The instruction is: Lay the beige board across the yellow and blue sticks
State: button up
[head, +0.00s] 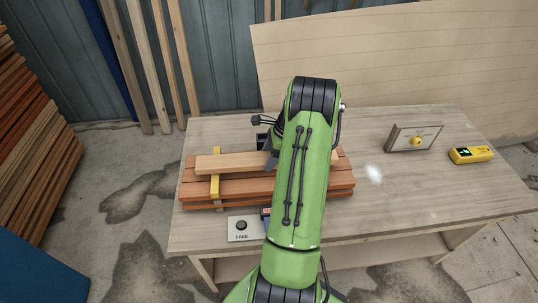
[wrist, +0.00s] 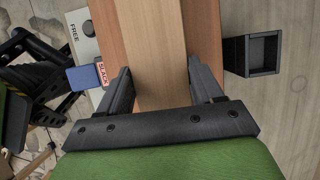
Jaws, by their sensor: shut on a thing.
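The beige board (head: 235,162) lies lengthwise above a stack of reddish-brown planks (head: 245,187). In the head view it passes over the yellow stick (head: 215,186), which shows on both sides of it; I cannot tell if they touch. My gripper (wrist: 163,82) is shut on the beige board, with one finger along each side; the board also shows in the wrist view (wrist: 157,45). A blue piece (wrist: 84,78) with a "SLACK" label sticks out beside the planks; the rest of the blue stick is hidden.
A grey plate with a black button marked "FREE" (head: 243,228) sits at the table's front. A dark open box (wrist: 262,54) stands beside the planks. A framed panel with a yellow knob (head: 415,138) and a yellow device (head: 471,154) stand at right.

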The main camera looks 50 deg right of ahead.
jog(key=shift+f, duration=0.3)
jog(key=o, duration=1.6)
jog(key=shift+c, duration=0.2)
jog(key=p+v, duration=0.3)
jog(key=v, duration=1.2)
jog(key=shift+d+r, duration=0.2)
jog(key=shift+r, duration=0.15)
jog(key=shift+s, duration=0.1)
